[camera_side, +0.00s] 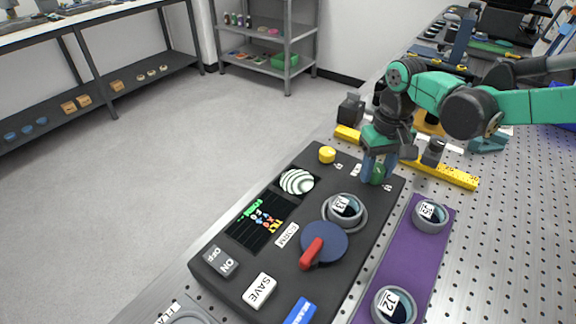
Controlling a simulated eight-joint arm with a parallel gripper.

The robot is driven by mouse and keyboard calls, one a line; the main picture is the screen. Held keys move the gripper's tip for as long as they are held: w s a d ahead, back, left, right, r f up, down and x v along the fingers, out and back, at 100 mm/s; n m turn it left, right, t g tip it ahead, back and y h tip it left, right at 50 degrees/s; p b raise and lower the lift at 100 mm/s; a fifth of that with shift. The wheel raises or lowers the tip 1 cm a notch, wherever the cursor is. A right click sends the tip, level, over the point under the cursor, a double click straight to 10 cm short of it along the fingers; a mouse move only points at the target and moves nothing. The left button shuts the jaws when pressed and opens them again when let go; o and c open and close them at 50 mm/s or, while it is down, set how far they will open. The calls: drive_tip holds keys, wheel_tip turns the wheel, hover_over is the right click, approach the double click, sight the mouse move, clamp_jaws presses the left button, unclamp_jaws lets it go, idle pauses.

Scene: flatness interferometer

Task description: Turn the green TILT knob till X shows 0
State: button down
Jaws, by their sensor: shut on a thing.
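The green TILT knob (377,174) sits near the far right corner of the dark instrument box (215,286). My gripper (376,168) points down over it and is shut on it, with a finger on either side. The fingers hide part of the knob. A small screen (262,222) on the box shows coloured text, too small to read the X value. A round fringe display (298,181) with curved pale bands lies beyond the screen. A yellow knob (327,154) stands to the left of my gripper.
A ringed part (345,208) and a blue disc with a red handle (325,243) are on the box near my gripper. SAVE (260,290) and ON/OFF keys sit at the near end. A purple tray (408,262) holds ringed parts. A yellow bar (448,176) lies behind.

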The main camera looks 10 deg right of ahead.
sight(378, 168)
drive_tip(key=shift+c, duration=2.3)
unclamp_jaws()
drive_tip(key=shift+r, duration=2.8)
drive_tip(key=shift+d, duration=0.1)
